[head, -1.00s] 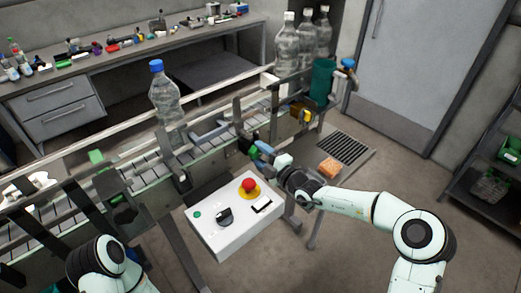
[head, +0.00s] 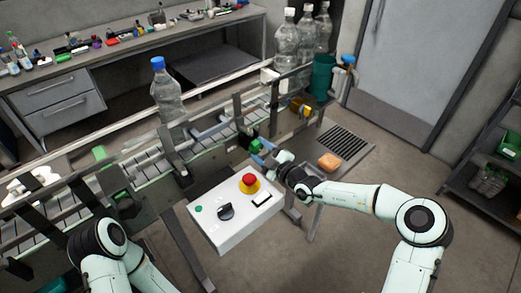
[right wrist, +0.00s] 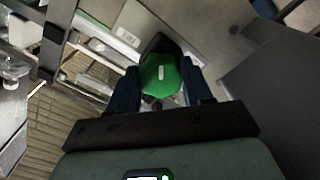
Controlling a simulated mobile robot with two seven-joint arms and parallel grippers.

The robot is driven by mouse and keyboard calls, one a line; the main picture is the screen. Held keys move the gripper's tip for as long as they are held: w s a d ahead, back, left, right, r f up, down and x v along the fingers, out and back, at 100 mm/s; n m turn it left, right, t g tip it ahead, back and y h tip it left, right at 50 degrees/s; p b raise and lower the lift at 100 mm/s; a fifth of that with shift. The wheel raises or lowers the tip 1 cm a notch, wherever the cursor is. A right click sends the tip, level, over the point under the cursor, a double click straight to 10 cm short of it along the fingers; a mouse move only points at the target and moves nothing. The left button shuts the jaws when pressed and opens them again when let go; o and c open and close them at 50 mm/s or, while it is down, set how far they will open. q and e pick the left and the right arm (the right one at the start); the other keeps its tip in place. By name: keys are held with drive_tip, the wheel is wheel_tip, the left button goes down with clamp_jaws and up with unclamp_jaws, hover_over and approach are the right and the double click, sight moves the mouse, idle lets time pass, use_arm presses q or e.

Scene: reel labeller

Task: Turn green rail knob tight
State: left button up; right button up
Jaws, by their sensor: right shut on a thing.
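The green rail knob (right wrist: 162,76) fills the space between the fingers of my right gripper (right wrist: 160,88) in the right wrist view. It has a white mark on its face. My right gripper is shut on it. In the head view the knob (head: 255,146) shows as a small green spot at the near side of the conveyor, and the right gripper (head: 262,153) reaches it from the right.
A white control box (head: 228,225) with a red button (head: 250,182) stands just below the right gripper. A bottle with a blue cap (head: 166,90) stands on the conveyor (head: 140,165). An orange object (head: 329,161) lies right of the right wrist.

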drive_tip(key=o, duration=1)
drive_tip(key=shift+o, duration=0.2)
use_arm(q)
drive_tip(key=shift+s, duration=0.1)
use_arm(e)
drive_tip(key=shift+s+d, duration=0.1)
use_arm(q)
drive_tip(key=s+f+b, duration=0.2)
drive_tip(key=s, duration=0.1)
drive_tip(key=shift+f, duration=0.35)
use_arm(e)
drive_tip(key=v, duration=1.3)
use_arm(q)
drive_tip(key=shift+s+d, duration=0.1)
use_arm(e)
drive_tip(key=shift+s+d, duration=0.1)
drive_tip(key=shift+s, duration=0.05)
